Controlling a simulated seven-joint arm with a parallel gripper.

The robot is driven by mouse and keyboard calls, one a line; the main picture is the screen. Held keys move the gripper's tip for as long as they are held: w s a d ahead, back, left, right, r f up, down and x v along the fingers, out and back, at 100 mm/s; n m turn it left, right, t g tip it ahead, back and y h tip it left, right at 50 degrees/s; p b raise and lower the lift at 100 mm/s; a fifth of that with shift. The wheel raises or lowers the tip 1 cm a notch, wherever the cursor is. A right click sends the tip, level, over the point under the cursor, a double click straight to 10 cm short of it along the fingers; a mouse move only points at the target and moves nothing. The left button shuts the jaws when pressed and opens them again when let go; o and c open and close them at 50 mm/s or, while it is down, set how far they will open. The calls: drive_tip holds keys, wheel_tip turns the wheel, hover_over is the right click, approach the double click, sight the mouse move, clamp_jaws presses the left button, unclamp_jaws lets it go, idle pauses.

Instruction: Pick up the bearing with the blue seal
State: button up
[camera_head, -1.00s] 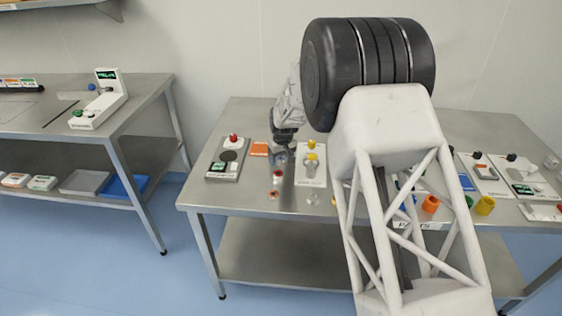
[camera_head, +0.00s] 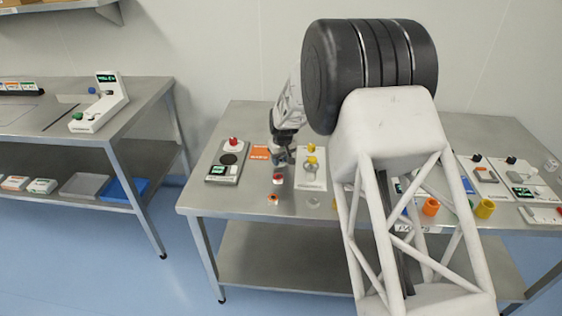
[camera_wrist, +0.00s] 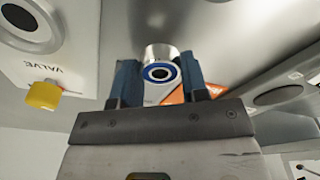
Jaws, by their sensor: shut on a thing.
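In the wrist view, a silver round bearing with a blue ring seal (camera_wrist: 161,72) sits between the two blue fingers of my gripper (camera_wrist: 158,82). The fingers are shut on its sides. In the head view, my gripper (camera_head: 283,158) is low over the left part of the middle table, and the bearing cannot be made out clearly there. I cannot tell whether the bearing still touches the table. A bearing with a red seal (camera_head: 278,178) and one with an orange seal (camera_head: 272,199) stand just in front of my gripper.
A scale-like device with a red knob (camera_head: 227,162) stands to the left, beside an orange card (camera_head: 259,153). A white valve panel with a yellow knob (camera_head: 311,168) is close on the right. Orange and yellow cups (camera_head: 485,208) stand farther right.

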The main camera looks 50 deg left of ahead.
wheel_tip(320, 180, up, 2)
drive_tip(key=shift+r, duration=0.1)
drive_tip(key=shift+s+d+r, duration=0.1)
drive_tip(key=shift+d+r, duration=0.1)
drive_tip(key=shift+d, duration=0.05)
drive_tip(key=s+d, duration=0.2)
drive_tip(key=d, duration=0.2)
drive_tip(key=s+d+r, duration=0.1)
drive_tip(key=s+d, duration=0.2)
drive_tip(key=d, duration=0.2)
drive_tip(key=s+d, duration=0.2)
drive_tip(key=d, duration=0.2)
drive_tip(key=shift+s+d+r, duration=0.15)
drive_tip(key=shift+s+r, duration=0.05)
drive_tip(key=shift+s, duration=0.2)
